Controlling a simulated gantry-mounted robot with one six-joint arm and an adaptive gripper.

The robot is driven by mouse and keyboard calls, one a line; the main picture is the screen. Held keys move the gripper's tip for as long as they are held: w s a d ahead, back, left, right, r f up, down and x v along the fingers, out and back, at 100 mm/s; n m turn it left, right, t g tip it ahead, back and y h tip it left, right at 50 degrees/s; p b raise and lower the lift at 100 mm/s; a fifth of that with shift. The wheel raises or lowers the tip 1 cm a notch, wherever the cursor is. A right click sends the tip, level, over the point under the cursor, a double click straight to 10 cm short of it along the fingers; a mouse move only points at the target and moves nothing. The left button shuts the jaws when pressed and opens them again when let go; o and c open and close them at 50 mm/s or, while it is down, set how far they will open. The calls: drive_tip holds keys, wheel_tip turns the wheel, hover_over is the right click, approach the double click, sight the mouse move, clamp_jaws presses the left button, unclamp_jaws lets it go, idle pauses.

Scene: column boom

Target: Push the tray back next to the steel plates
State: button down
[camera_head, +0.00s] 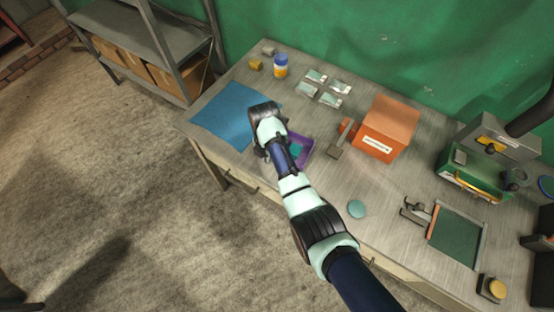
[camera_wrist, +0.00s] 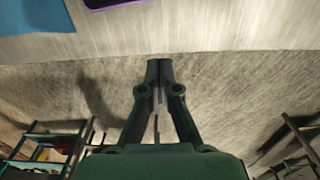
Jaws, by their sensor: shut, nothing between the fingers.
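The purple tray (camera_head: 308,153) lies on the workbench near its front edge, partly hidden behind my arm in the head view. Something teal shows inside it. Its rim shows at the top of the wrist view (camera_wrist: 125,2). Several small steel plates (camera_head: 333,101) lie flat farther back on the bench, beyond the tray. My gripper (camera_wrist: 160,63) is shut and empty, its fingertips pointing toward the bench's front edge, apart from the tray in the wrist view. In the head view the fingers are mostly hidden by my wrist.
A blue mat (camera_head: 228,113) lies left of the tray. A blue-and-yellow jar (camera_head: 280,66) stands behind. A teal disc (camera_head: 356,209) lies near the front edge. Bench between tray and plates looks clear.

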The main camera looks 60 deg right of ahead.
sight(269, 172)
wheel_tip(269, 172, down, 9)
drive_tip(key=shift+a+r+b, duration=0.1)
drive_tip(key=shift+b, duration=1.15)
drive_tip(key=shift+d+f, duration=0.3)
drive_tip(key=shift+f, duration=0.35)
drive_tip(key=d, duration=0.1)
drive_tip(key=d+b, duration=0.1)
drive_tip(key=shift+s+d+r, duration=0.15)
drive_tip(key=shift+d, duration=0.15)
drive_tip(key=shift+s+d+r+b, duration=0.1)
drive_tip(key=shift+d+b, duration=0.25)
drive_tip(key=shift+d, duration=0.1)
